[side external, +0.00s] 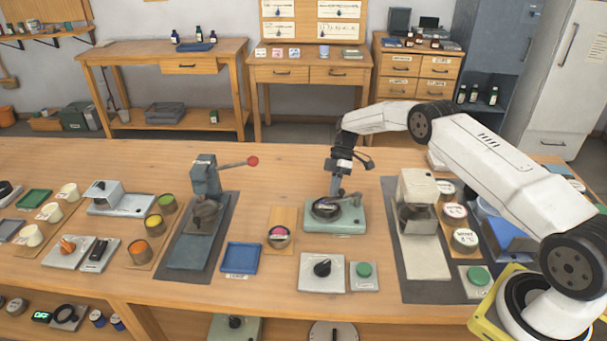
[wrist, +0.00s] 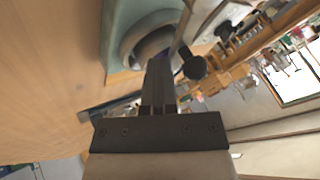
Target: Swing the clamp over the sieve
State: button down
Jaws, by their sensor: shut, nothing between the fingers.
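A pale teal base (side external: 335,222) stands in the middle of the bench and carries a dark, round, ring-like part, which seems to be the sieve (side external: 325,208). My gripper (side external: 337,195) points down over this part, and its fingers are together. In the wrist view my gripper (wrist: 159,64) is shut with its tips close beside a grey round cup or ring on the teal base (wrist: 116,35). A metal bar with a black knob (wrist: 193,67), possibly the clamp, is just right of the fingertips. I cannot tell whether they touch it.
A press with a red-knobbed lever (side external: 252,161) stands to the left on a dark mat. A white machine (side external: 418,195) stands to the right. A small tin (side external: 278,237), a dial box (side external: 322,271) and a green button box (side external: 364,270) are nearby. Bare wood lies behind the teal base.

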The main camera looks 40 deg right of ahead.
jog(key=v, duration=0.7)
jog(key=shift+d+r, duration=0.15)
jog(key=shift+r, duration=0.1)
dwell(0.3)
jog(key=shift+w, duration=0.15)
jog(key=shift+r, duration=0.1)
jog(key=s+a+r+m+t+h, duration=0.3)
jog(key=s+a+r+m+h, duration=0.2)
jog(key=s+a+r+m, duration=0.4)
jog(key=s+a+m+t, duration=0.1)
jog(key=s+a+m, duration=0.1)
jog(key=s, duration=0.7)
jog(key=s+a+m+t+h, duration=0.1)
jog(key=s+a+m+t, duration=0.1)
jog(key=s, duration=0.7)
jog(key=shift+s+a+f+m+h, duration=0.3)
jog(key=shift+s+a+f+m, duration=0.1)
jog(key=shift+a+m, duration=0.45)
